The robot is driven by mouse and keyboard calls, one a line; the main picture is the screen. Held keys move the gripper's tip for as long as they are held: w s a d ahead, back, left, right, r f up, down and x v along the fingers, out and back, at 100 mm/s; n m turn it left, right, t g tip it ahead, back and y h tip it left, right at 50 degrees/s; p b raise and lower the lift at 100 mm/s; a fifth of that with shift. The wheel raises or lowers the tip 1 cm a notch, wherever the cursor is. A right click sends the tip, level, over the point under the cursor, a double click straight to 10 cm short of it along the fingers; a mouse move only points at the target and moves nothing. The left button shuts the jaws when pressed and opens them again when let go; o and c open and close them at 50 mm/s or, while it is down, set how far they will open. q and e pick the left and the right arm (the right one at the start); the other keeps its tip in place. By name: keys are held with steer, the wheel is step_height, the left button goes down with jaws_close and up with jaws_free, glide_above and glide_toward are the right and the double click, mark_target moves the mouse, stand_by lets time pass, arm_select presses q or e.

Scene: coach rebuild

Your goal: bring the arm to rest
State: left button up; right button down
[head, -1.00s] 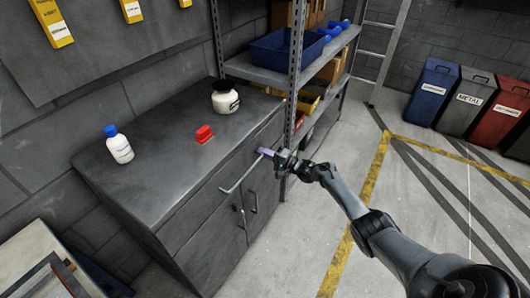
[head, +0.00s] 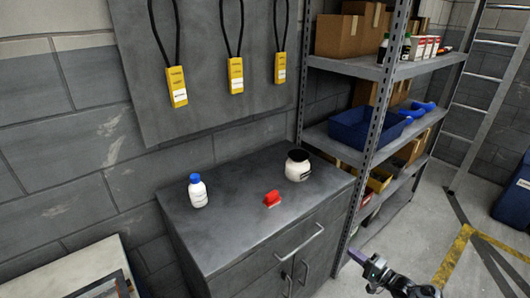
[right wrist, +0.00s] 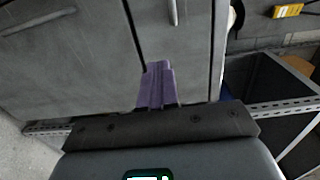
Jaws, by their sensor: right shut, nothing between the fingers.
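My right gripper (head: 366,262) is at the lower right of the head view, in front of the shelf's post and to the right of the grey cabinet (head: 232,251). Its purple fingers are shut with nothing between them; they also show in the right wrist view (right wrist: 157,86), with the cabinet doors (right wrist: 85,70) beyond. The gripper looks clear of the cabinet handle (head: 300,243). My left gripper is in neither view.
On the cabinet top stand a white bottle with a blue cap (head: 198,192), a red object (head: 271,199) and a white jar with a dark lid (head: 298,166). A metal shelf (head: 345,147) holds a blue bin (head: 362,128) and boxes. Open floor (head: 415,232) lies at right.

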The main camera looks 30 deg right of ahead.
steer(key=s+a+f+g, duration=0.1)
steer(key=s+a+f, duration=0.2)
steer(key=s+f, duration=0.15)
steer(key=s+a+f+n+g+y, duration=0.1)
steer(key=s+a+f+n+g, duration=0.15)
steer(key=a, duration=0.65)
steer(key=s+a+f+n+g+p, duration=0.1)
steer(key=s+a+n, duration=0.15)
steer(key=a, duration=0.75)
steer(key=s+a+f+n+g+y, duration=0.1)
steer(key=s+a+f+n+g, duration=0.15)
steer(key=a, duration=0.65)
steer(key=s+a+r+n+g+h, duration=0.1)
steer(key=s+a+r+n+h, duration=0.2)
steer(key=a+r, duration=0.5)
steer(key=s+d+r+n+g+h, duration=0.2)
steer(key=s+d+r+n+g, duration=0.1)
steer(key=s+r+n+g, duration=0.45)
step_height(320, 180, up, 38)
steer(key=s+t+p, duration=0.1)
steer(key=p, duration=3.7)
steer(key=shift+s+a+r+t, duration=0.15)
steer(key=shift+s+a+t, duration=0.1)
steer(key=shift+s+t, duration=0.1)
